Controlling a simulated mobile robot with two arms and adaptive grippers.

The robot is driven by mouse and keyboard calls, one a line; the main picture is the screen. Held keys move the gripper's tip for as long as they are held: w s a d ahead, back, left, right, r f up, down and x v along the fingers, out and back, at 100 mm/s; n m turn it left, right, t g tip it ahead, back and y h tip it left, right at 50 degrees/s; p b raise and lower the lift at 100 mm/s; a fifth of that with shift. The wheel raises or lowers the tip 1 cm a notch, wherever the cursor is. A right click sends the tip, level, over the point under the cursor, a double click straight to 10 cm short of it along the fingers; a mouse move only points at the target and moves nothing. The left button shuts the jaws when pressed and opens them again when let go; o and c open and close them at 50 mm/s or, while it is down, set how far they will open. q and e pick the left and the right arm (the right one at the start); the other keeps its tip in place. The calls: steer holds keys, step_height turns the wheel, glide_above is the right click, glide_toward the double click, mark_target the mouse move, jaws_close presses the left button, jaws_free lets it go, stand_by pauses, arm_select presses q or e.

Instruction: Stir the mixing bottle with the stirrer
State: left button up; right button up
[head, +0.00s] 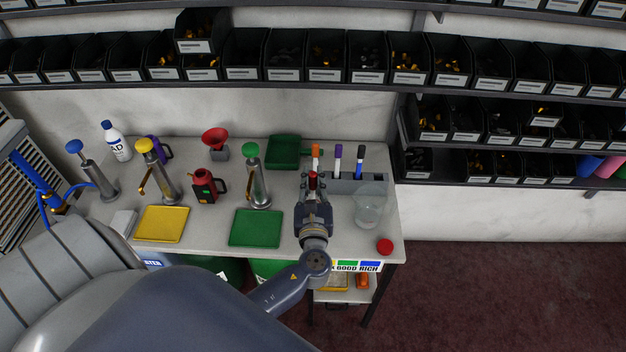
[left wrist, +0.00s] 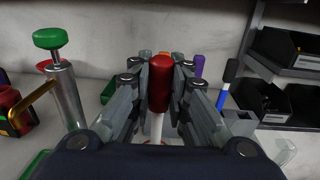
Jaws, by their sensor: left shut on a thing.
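My left gripper (head: 313,188) is shut on a stirrer with a red handle (head: 313,178), above the right part of the table. In the left wrist view the red handle (left wrist: 160,84) stands between the two fingers, with a white shaft (left wrist: 157,128) below it. The shaft's lower end is hidden. A clear container (head: 368,210), apparently the mixing bottle, stands upright to the right of the gripper, apart from it. Its edge shows faintly at the right of the left wrist view (left wrist: 285,151). My right gripper is not in view.
A red round lid (head: 385,246) lies near the front right edge. Bin shelves stand behind.

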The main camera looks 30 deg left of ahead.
arm_select(q)
steer(key=shift+r+p, duration=4.8)
steer(key=shift+r, duration=0.5)
steer(key=shift+f, duration=0.1)
steer(key=shift+r, duration=2.05)
